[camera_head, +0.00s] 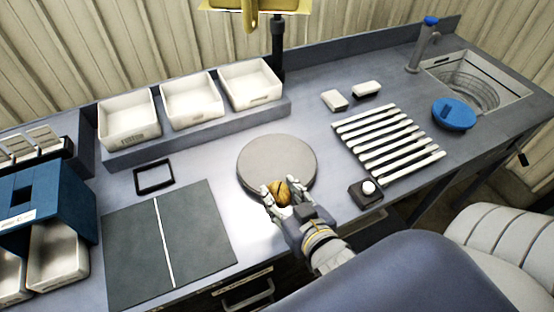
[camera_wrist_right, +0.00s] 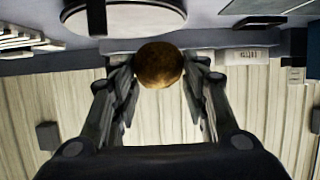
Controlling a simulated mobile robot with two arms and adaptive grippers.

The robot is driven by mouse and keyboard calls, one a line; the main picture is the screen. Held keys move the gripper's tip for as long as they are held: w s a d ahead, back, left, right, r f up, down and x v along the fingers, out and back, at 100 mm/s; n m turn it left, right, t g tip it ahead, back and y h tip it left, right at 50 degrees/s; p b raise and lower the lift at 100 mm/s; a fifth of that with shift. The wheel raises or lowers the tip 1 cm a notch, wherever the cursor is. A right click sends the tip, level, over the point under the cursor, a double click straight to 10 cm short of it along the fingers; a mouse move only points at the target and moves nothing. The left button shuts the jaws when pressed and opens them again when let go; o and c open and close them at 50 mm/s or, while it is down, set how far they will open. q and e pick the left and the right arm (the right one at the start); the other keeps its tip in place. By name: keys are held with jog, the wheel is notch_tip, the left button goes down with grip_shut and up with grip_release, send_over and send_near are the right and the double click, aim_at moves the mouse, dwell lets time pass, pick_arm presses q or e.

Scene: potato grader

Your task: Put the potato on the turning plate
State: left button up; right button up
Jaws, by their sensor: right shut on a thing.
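The potato (camera_head: 279,192) is brown and yellowish, held between the fingers of my right gripper (camera_head: 281,197). In the head view it overlaps the front edge of the turning plate (camera_head: 276,160), a round grey disc on the bench. I cannot tell from the head view whether the potato touches the plate. In the right wrist view the potato (camera_wrist_right: 159,65) sits between the fingertips of my right gripper (camera_wrist_right: 159,75), and the plate (camera_wrist_right: 150,16) shows beyond it at the top. My left gripper is not in view.
White bins (camera_head: 190,99) stand on a ledge behind the plate. A dark mat (camera_head: 190,262) with a white line lies left, near a black frame (camera_head: 154,177). White rollers (camera_head: 385,143) and a button box (camera_head: 366,192) are to the right. A sink (camera_head: 475,85) is at the far right.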

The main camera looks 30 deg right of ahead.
jog(key=shift+s+d+f, duration=0.15)
jog(key=shift+s+f, duration=0.05)
jog(key=shift+s, duration=0.15)
jog(key=shift+w+d, duration=0.2)
jog(key=shift+w, duration=0.15)
jog(key=p, duration=0.3)
send_over(279, 166)
jog(key=shift+s+f, duration=0.1)
jog(key=shift+f, duration=0.65)
jog(key=shift+w+f+p, duration=0.2)
jog(key=shift+f+p, duration=0.05)
jog(key=shift+p, duration=0.05)
notch_tip(279, 166, down, 2)
jog(key=shift+s+f+p, duration=0.1)
jog(key=shift+p, duration=0.2)
jog(key=shift+f, duration=0.4)
jog(key=o, duration=1.1)
jog(key=shift+f, duration=0.1)
